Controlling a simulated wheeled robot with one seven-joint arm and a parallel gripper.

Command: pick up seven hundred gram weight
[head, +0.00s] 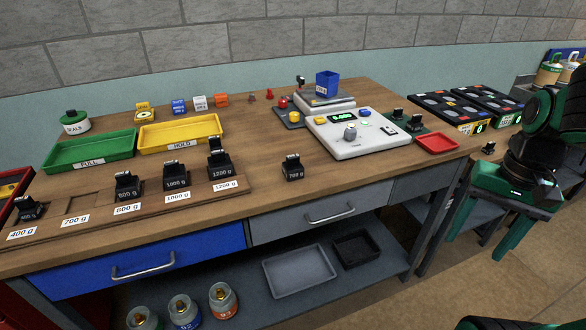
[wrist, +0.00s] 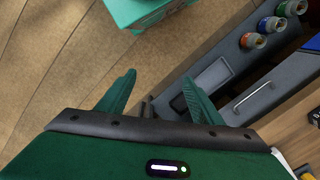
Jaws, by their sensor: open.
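The seven hundred gram weight (head: 292,168) is a small black block with a handle and a white label. It stands upright and alone on the wooden bench, right of the weight rack. The rack slot labelled 700 g (head: 77,206) is empty. My gripper (wrist: 158,95) is open and empty in the wrist view, fingers spread above the floor and lower shelf area, away from the weight. In the head view my green arm is at the far right, well apart from the weight.
The rack (head: 150,203) holds several other black weights to the left. A white scale (head: 357,138) with a red tray (head: 436,143) beside it stands behind and right of the weight. Bare wood surrounds the weight. Drawers (head: 325,212) line the bench front.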

